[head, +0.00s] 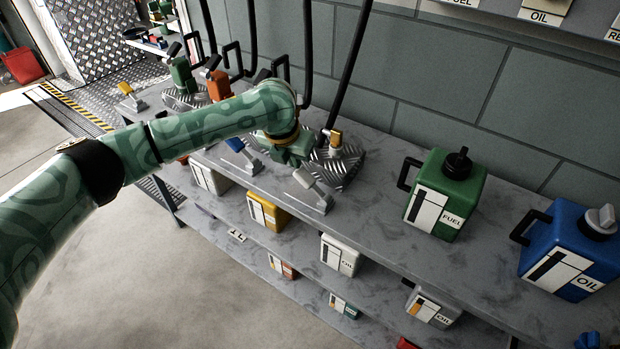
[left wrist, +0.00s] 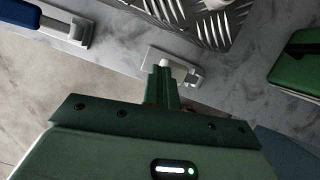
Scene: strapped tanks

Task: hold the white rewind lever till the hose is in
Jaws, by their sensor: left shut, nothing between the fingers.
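The white rewind lever (head: 304,179) stands tilted on a small grey base at the shelf's front edge, beside a tread-plate base. In the left wrist view the lever (left wrist: 188,74) lies just beyond my fingertips. My left gripper (head: 296,157) is above and behind it in the head view, partly hidden by my own arm. Its fingers (left wrist: 161,75) are shut and empty, and overlap the lever in the picture; I cannot tell whether they touch it. A black hose (head: 350,65) hangs down near the tread-plate base. Its lower end is unclear. My right gripper is out of view.
A blue lever (head: 240,147) is left of the white one; a yellow lever (head: 130,95) is farther off. A green fuel can (head: 460,180) and a blue oil can (head: 570,235) stand to the right. Smaller cans are on lower shelves. The shelf between white lever and green can is clear.

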